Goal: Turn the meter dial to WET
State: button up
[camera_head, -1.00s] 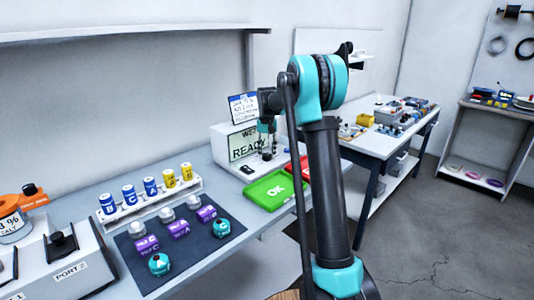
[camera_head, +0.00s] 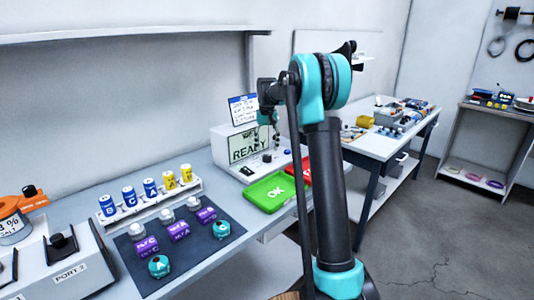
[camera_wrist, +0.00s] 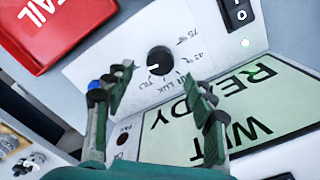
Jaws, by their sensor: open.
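The meter (camera_head: 222,147) is a white box on the bench, with a lit pale green screen (camera_wrist: 240,118) reading WET READY. Its black round dial (camera_wrist: 160,60) has a white mark at its lower left in the wrist view; the small labels around it are hard to read. The dial also shows in the head view (camera_head: 267,157). My gripper (camera_wrist: 158,95) is open, its two fingers apart on either side of the dial's lower side in the picture. It holds nothing and appears clear of the knob. In the head view my gripper (camera_head: 272,138) is above the meter, partly behind my arm.
A green OK tray (camera_head: 268,203) and a red tray (camera_head: 304,171), reading FAIL in the wrist view, lie before the meter. A black switch (camera_wrist: 238,13) is near the dial. A sign (camera_head: 243,109) stands behind. A dark mat (camera_head: 190,252) with small parts lies left.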

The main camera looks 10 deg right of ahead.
aim_at(267, 156)
notch_tip(267, 156, up, 8)
jog(key=shift+f, duration=0.15)
dwell(0.4)
